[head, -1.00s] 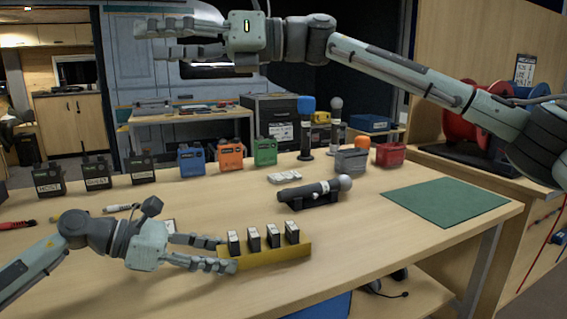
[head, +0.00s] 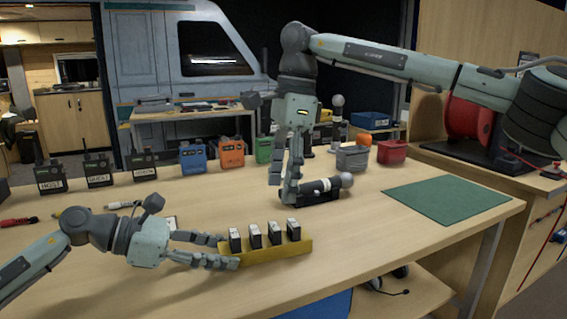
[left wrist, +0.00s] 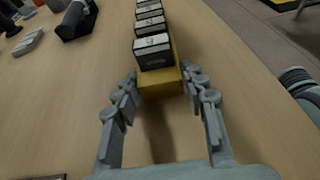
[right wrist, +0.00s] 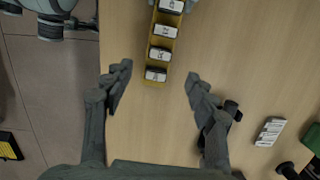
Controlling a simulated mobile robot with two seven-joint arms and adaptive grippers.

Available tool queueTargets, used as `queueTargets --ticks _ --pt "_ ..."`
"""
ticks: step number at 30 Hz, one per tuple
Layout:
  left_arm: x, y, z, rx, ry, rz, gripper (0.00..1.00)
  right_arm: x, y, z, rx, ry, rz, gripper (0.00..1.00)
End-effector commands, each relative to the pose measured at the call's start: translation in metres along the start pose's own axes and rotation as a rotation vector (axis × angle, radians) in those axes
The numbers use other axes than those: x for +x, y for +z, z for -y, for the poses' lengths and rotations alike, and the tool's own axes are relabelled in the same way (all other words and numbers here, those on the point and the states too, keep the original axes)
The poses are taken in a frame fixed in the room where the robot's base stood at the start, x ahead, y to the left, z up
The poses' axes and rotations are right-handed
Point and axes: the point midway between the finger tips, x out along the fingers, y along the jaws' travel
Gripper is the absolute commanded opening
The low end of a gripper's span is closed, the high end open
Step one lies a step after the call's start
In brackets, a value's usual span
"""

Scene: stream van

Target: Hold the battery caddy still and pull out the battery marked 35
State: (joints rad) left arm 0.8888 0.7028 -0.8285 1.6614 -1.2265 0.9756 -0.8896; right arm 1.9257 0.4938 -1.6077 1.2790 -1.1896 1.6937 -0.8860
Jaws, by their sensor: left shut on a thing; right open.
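The yellow battery caddy (head: 277,254) stands on the wooden table with several dark, white-topped batteries (head: 255,237) upright in a row. My left gripper (head: 230,254) is shut on the caddy's left end. In the left wrist view its fingers flank the caddy's near end (left wrist: 161,86). My right gripper (head: 286,196) points down above the table, beyond the caddy, open and empty. In the right wrist view the caddy (right wrist: 154,83) lies beyond and between its fingers. The tops carry marks too small to read, so I cannot tell which battery is 35.
A microphone (head: 322,187) lies in a dark cradle (head: 316,197) just behind the caddy, close to my right gripper. Radios (head: 193,158) line the back of the table. A green mat (head: 446,200) lies at right. The table in front of the caddy is clear.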

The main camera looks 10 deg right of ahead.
Motion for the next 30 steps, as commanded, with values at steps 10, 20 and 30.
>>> queueTargets --ticks 10,20,30 --pt "0.000 0.000 0.000 0.000 0.000 0.000 0.12 0.064 0.000 0.000 0.001 0.001 0.002 0.57" --pt "0.000 0.000 0.000 0.000 0.000 0.000 0.12 0.084 0.001 0.000 0.002 -0.001 0.003 0.57" --pt "0.000 0.000 0.000 0.000 0.000 0.000 0.12 0.084 0.001 0.000 0.002 -0.001 0.003 0.41"
